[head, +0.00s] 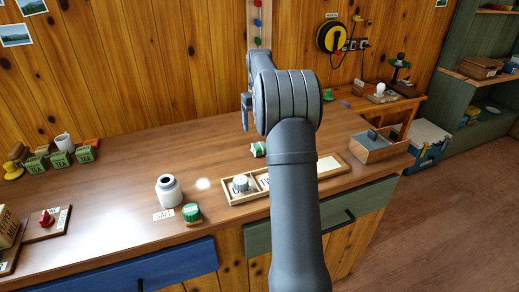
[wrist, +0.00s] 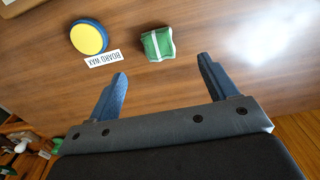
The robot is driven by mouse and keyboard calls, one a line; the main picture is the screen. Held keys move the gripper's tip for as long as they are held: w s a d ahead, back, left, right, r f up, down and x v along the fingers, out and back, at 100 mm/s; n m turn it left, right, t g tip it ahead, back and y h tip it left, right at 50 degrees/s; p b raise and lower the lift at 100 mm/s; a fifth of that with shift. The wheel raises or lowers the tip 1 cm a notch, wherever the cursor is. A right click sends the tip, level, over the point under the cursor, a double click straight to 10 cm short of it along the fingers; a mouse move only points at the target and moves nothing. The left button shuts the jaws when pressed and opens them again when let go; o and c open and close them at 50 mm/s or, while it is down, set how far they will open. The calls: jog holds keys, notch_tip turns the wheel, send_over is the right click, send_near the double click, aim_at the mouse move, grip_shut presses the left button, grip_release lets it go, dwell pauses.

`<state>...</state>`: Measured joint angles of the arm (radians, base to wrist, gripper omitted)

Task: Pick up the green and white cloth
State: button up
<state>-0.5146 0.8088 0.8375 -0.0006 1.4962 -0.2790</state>
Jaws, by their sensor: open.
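The green and white cloth (head: 258,149) is a small folded bundle lying on the wooden counter, just left of my arm in the head view. In the wrist view the cloth (wrist: 157,44) lies beyond the fingertips, roughly in line with the gap between them. My gripper (wrist: 162,70) is open with nothing between its blue fingers. In the head view my gripper (head: 246,115) hangs above the counter, and part of it is hidden behind my arm.
A round yellow and blue tin (wrist: 89,37) with a "BOARD WAX" label (wrist: 103,58) is beside the cloth. Bare counter lies left of the cloth.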

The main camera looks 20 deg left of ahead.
notch_tip(320, 180, down, 6)
jog(key=shift+f, duration=0.1)
jog(key=shift+w+d+f, duration=0.1)
jog(key=shift+f, duration=1.2)
jog(key=shift+w+d+f, duration=0.1)
jog(key=shift+f, duration=1.2)
jog(key=c, duration=1)
